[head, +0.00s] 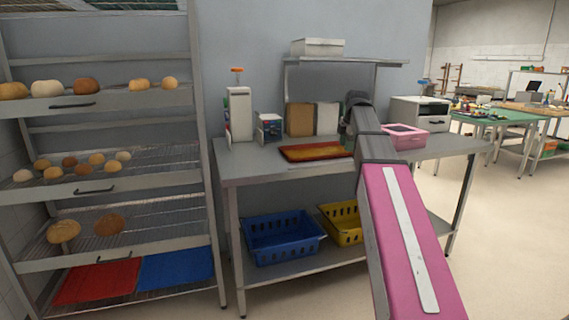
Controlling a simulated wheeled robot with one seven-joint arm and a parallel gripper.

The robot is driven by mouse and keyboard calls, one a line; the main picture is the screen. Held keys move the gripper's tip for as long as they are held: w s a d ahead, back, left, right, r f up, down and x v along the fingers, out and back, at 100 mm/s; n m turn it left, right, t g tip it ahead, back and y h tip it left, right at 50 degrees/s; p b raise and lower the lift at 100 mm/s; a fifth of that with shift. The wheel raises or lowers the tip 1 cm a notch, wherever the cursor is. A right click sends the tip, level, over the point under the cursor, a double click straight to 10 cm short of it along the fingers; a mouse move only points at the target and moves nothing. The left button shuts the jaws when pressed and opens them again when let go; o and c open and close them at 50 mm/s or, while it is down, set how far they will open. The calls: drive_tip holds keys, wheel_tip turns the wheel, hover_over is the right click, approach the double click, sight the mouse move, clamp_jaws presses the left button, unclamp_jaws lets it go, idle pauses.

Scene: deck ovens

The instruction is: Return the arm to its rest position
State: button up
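My arm, pink with a white strip and dark grey joints, reaches from the lower right of the head view up over the grey metal worktable (240,170). Its far end is a dark joint in front of the table's back part. My gripper is not visible; the arm seems to hide it. Whether it holds anything does not show.
On the table are a red-brown board (312,152), a pink box (406,136), a white dispenser (239,113) and a small oven-like box (420,113). Blue (283,237) and yellow (341,222) crates sit below. A bread rack (110,187) stands left; floor is clear at right.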

drive_tip(key=s+a+f+m, duration=0.1)
drive_tip(key=s+f+m, duration=0.25)
drive_tip(key=f, duration=0.55)
drive_tip(key=s+a+f+m+g, duration=0.1)
drive_tip(key=s+f+m, duration=0.25)
drive_tip(key=f, duration=0.55)
drive_tip(key=s+a+f+m, duration=0.1)
drive_tip(key=s+f+m, duration=0.25)
drive_tip(key=f, duration=0.45)
drive_tip(key=s+a+f+m+g+h, duration=0.1)
drive_tip(key=s+a+f+m, duration=0.1)
drive_tip(key=s+f+m, duration=0.8)
drive_tip(key=s+f, duration=0.3)
drive_tip(key=f, duration=0.4)
drive_tip(key=shift+s+f+g, duration=0.2)
drive_tip(key=shift+s+g, duration=0.1)
drive_tip(key=shift+s, duration=0.1)
